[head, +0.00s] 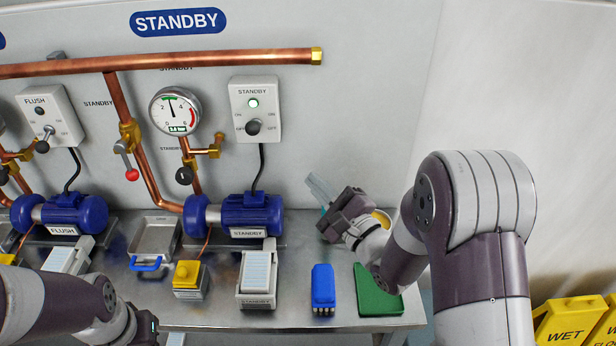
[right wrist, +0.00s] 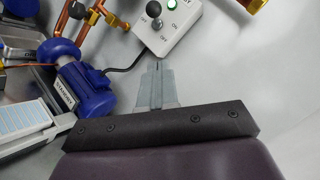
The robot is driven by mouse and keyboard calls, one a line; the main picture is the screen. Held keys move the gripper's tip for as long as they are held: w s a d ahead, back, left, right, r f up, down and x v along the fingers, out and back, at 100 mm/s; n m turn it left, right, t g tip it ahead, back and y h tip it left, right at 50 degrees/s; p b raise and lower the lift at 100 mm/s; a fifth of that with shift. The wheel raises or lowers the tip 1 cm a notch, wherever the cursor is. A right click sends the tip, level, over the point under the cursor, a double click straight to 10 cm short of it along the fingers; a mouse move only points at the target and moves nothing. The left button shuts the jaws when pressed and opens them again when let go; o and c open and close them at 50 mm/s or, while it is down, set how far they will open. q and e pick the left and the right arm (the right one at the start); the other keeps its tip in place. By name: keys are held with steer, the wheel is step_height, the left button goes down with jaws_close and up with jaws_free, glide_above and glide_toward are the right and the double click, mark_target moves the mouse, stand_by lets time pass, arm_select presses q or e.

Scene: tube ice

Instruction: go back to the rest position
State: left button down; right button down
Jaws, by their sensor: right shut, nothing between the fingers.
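My right gripper (head: 318,190) is above the right part of the metal bench, to the right of the blue standby pump (head: 250,212). In the right wrist view its fingers (right wrist: 157,70) are together with nothing between them, pointing toward the standby switch box (right wrist: 168,25). That box also shows in the head view (head: 255,108), with a lit green lamp and a dark knob. Of my left arm, only a part shows at the lower left of the head view; its gripper fingers are not visible.
On the bench (head: 215,312) stand a blue brush-like block (head: 322,288), a green pad (head: 375,300), a yellow-topped box (head: 188,275) and a standby tray with pale slats (head: 256,277). Copper pipes, a gauge (head: 175,111) and a red-knobbed valve (head: 131,174) line the wall. Yellow wet-floor signs (head: 568,322) stand lower right.

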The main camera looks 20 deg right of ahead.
steer(key=s+d+f+n+g+h, duration=0.2)
steer(key=d+f+n+g+h, duration=0.1)
steer(key=f+n+g, duration=0.3)
steer(key=s+d+f+n+g+h, duration=0.2)
steer(key=f+n+g+h, duration=0.15)
steer(key=f+n, duration=0.4)
steer(key=s+a+n+g, duration=0.4)
steer(key=s+n+g, duration=0.3)
steer(key=s, duration=0.5)
steer(key=shift+a+r+n+g, duration=0.2)
steer(key=shift+a+n+g, duration=0.15)
steer(key=shift+n, duration=0.4)
steer(key=shift+s, duration=0.15)
